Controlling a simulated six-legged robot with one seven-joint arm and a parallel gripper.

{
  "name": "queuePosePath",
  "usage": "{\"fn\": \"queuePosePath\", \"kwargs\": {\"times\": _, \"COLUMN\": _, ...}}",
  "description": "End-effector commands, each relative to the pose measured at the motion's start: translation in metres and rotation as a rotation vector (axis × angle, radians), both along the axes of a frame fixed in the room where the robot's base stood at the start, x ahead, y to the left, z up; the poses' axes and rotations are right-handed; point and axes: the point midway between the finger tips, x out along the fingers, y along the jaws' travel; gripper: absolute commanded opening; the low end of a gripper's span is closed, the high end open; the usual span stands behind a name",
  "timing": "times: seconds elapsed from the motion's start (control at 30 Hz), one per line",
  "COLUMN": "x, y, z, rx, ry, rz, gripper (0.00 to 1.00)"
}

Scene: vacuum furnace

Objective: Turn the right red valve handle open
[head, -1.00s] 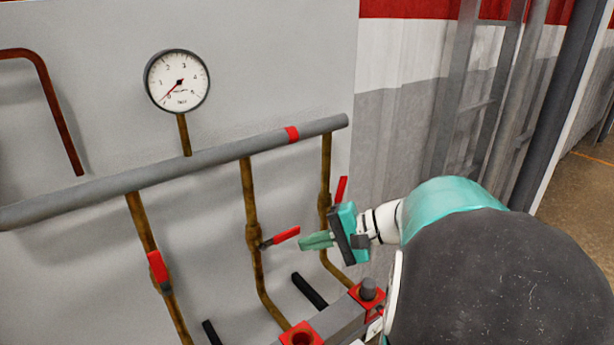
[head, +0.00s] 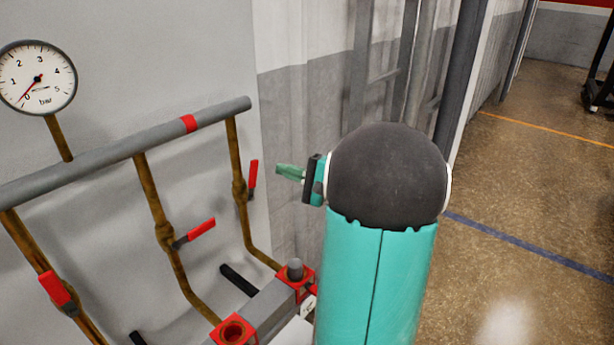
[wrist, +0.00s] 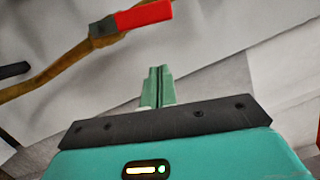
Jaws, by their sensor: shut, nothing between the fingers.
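The right red valve handle (head: 253,174) sits on the rightmost brown pipe (head: 241,205) and points up, roughly along the pipe. It also shows at the top of the wrist view (wrist: 145,14). My gripper (head: 291,172) is to the right of this handle in the head view, apart from it, its green fingers pointing left. In the wrist view the fingers (wrist: 158,86) are shut together with nothing between them, and the handle lies beyond their tips. The middle red handle (head: 201,229) sticks out sideways to the right. The left red handle (head: 54,288) lies along its pipe.
A grey header pipe (head: 120,155) with a red band runs above the valves. A pressure gauge (head: 38,77) stands at upper left. Red square fittings (head: 233,331) and a black stub (head: 238,280) are below. Open floor (head: 530,200) lies to the right.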

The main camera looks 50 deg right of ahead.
Motion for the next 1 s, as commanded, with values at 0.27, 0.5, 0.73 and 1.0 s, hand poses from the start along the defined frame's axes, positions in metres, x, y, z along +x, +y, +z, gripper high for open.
{"fn": "queuePosePath", "kwargs": {"times": 0.27, "x": 0.013, "y": 0.031, "z": 0.009, "rx": 0.0, "ry": -0.001, "rz": 0.0, "gripper": 0.0}}
{"fn": "queuePosePath", "kwargs": {"times": 0.5, "x": 0.012, "y": 0.039, "z": 0.01, "rx": 0.002, "ry": 0.002, "rz": -0.001, "gripper": 0.0}}
{"fn": "queuePosePath", "kwargs": {"times": 0.73, "x": 0.012, "y": 0.039, "z": 0.01, "rx": 0.0, "ry": 0.001, "rz": -0.001, "gripper": 0.0}}
{"fn": "queuePosePath", "kwargs": {"times": 1.0, "x": 0.012, "y": 0.051, "z": 0.019, "rx": -0.174, "ry": -0.005, "rz": 0.002, "gripper": 0.0}}
